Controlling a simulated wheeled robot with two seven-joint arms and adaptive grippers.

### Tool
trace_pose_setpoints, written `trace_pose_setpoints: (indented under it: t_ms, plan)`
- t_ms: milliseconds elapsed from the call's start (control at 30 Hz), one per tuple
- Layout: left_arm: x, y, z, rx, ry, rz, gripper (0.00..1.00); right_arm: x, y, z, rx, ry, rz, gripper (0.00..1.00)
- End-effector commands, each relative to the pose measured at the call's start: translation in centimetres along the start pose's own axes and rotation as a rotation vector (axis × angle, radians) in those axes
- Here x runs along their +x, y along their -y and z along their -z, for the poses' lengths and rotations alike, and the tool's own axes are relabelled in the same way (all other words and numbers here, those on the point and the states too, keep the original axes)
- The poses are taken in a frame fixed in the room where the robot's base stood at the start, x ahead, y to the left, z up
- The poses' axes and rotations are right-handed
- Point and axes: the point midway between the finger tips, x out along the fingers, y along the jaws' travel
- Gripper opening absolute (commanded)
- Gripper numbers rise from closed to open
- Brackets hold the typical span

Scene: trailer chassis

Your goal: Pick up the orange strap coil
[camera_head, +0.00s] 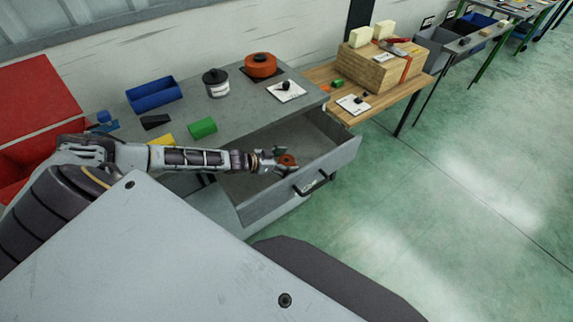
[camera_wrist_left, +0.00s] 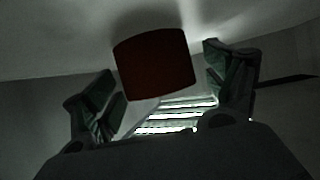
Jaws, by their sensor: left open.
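An orange strap coil (camera_head: 287,160) is in the open grey drawer (camera_head: 262,200), just ahead of my left gripper (camera_head: 277,158). In the left wrist view the coil (camera_wrist_left: 153,65) looks dark red and shows between the two spread fingers, with room on both sides. The fingers are open, and I cannot see contact with the coil. My left arm reaches in from the left over the drawer. My right gripper is not in view.
Above the drawer, the grey worktop (camera_head: 240,107) holds another orange round item (camera_head: 260,65), a dark-lidded jar (camera_head: 216,83), a blue bin (camera_head: 154,94) and a green block (camera_head: 202,127). A wooden box (camera_head: 378,70) stands on the right-hand table. The right floor is clear.

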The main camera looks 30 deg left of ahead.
Motion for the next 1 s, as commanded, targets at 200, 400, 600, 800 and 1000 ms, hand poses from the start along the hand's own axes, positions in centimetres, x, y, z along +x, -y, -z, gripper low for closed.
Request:
trace_pose_setpoints:
  t_ms: [200, 400, 600, 800, 1000]
  plan:
    - [0.0, 0.0, 0.0, 0.0, 0.0, 0.0, 0.66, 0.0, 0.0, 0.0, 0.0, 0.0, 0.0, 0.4]
    - [0.0, 0.0, 0.0, 0.0, 0.0, 0.0, 0.4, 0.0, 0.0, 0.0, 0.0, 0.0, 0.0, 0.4]
    - [0.0, 0.0, 0.1, 0.0, -0.001, 0.0, 0.3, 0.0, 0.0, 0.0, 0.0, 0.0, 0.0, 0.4]
    - [-0.1, 0.0, 0.2, 0.0, -0.001, 0.0, 0.3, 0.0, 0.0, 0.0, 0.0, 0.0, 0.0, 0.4]
    - [-0.5, 0.0, 1.2, 0.001, -0.001, 0.0, 0.3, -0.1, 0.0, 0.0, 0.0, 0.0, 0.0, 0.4]
